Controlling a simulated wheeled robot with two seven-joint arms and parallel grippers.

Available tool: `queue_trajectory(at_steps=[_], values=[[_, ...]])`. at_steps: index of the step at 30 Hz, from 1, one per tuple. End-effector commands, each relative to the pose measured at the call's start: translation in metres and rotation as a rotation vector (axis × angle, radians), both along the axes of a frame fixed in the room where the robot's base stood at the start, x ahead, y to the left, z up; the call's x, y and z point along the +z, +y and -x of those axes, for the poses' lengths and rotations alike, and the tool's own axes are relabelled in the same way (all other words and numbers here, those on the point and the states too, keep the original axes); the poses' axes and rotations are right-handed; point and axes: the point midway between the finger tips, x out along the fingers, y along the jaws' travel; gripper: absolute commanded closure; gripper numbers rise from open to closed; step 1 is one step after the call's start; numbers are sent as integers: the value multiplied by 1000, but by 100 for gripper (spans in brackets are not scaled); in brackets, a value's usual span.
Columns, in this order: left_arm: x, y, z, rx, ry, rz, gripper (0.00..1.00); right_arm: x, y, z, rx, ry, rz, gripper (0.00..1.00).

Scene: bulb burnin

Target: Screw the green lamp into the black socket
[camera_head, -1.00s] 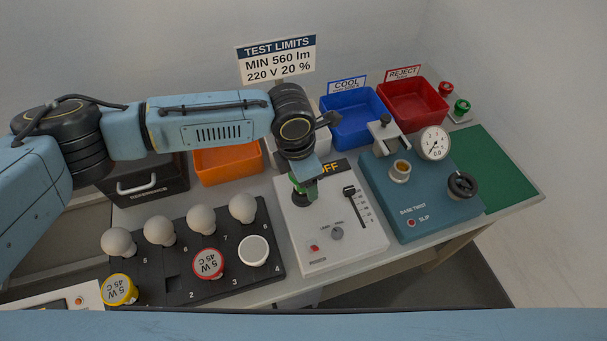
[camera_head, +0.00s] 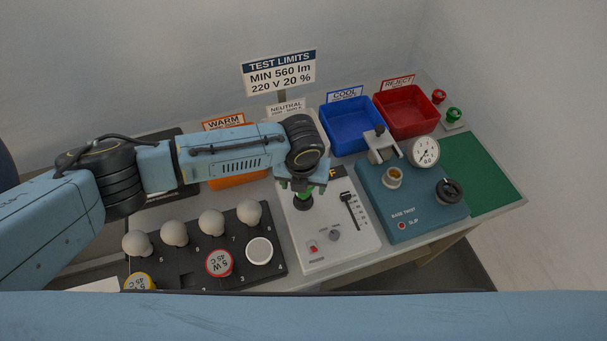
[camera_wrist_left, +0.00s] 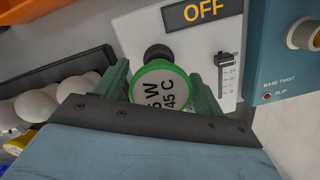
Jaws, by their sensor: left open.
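The green lamp (camera_wrist_left: 162,92), with a green rim and a pale "5 W 45 C" face, sits between my left gripper's fingers in the left wrist view. My left gripper (camera_wrist_left: 160,82) is open, with one dark green finger on each side of the lamp. The black socket (camera_wrist_left: 157,53) shows just beyond the lamp. In the head view my left gripper (camera_head: 303,191) is over the black socket (camera_head: 304,203) on the white tester, and largely hides the lamp. I cannot tell how far the lamp is seated. My right gripper is not in view.
The white tester (camera_head: 340,255) has a slider and shows "OFF" in the wrist view. A teal base-twist box (camera_head: 430,215) stands close on its right. A black rack (camera_head: 205,280) with several lamps lies left. Blue (camera_head: 350,125) and red (camera_head: 405,110) bins stand behind.

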Motion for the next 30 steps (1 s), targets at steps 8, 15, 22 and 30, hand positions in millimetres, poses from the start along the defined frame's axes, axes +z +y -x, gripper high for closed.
queue_trajectory(at_steps=[8, 15, 22, 30], values=[[3, 0, 1, 448, 4, 0, 31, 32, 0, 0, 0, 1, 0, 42], [3, 0, 1, 847, 3, 1, 31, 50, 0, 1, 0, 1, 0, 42], [0, 2, 0, 1012, 0, 0, 31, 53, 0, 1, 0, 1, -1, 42], [0, 2, 0, 1009, 0, 1, 31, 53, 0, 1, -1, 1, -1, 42]])
